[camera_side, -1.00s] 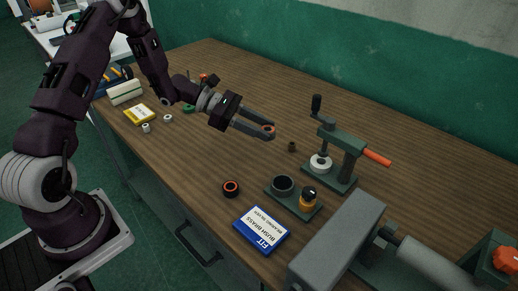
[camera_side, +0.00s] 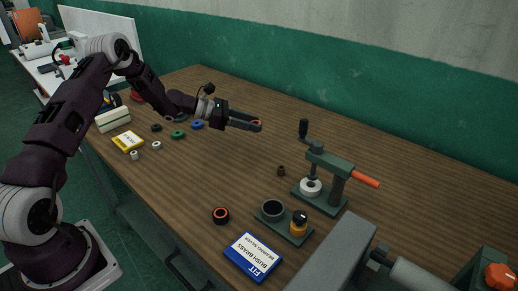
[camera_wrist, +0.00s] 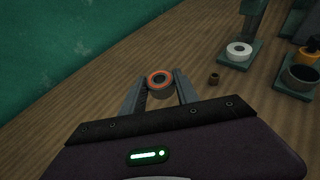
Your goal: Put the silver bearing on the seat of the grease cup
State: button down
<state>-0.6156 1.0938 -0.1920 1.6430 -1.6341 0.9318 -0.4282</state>
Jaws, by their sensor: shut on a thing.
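My gripper (camera_wrist: 160,93) is shut on a ring-shaped bearing (camera_wrist: 160,83) with an orange upper face and a grey, silvery side. In the side view the bearing (camera_side: 257,123) is between the fingertips, raised over the far part of the bench. The grease cup (camera_side: 272,209) is a dark round open cup on a green base plate, with an amber, black-topped jar (camera_side: 299,222) beside it. In the wrist view the cup (camera_wrist: 301,76) is at the right edge, well apart from my gripper. The cup's inside is dark, so its seat is unclear.
A green lever press (camera_side: 340,180) with a white ring (camera_side: 311,187) stands behind the cup. A small brown bushing (camera_side: 281,171), a black-and-orange ring (camera_side: 220,215) and a blue box (camera_side: 252,257) lie nearby. Several small rings and a yellow box (camera_side: 128,142) are left.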

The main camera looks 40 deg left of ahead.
aim_at(251, 153)
notch_tip(251, 153, down, 9)
dwell(0.3)
jog(key=c, duration=0.9)
grip_release()
jog(key=shift+f, duration=0.1)
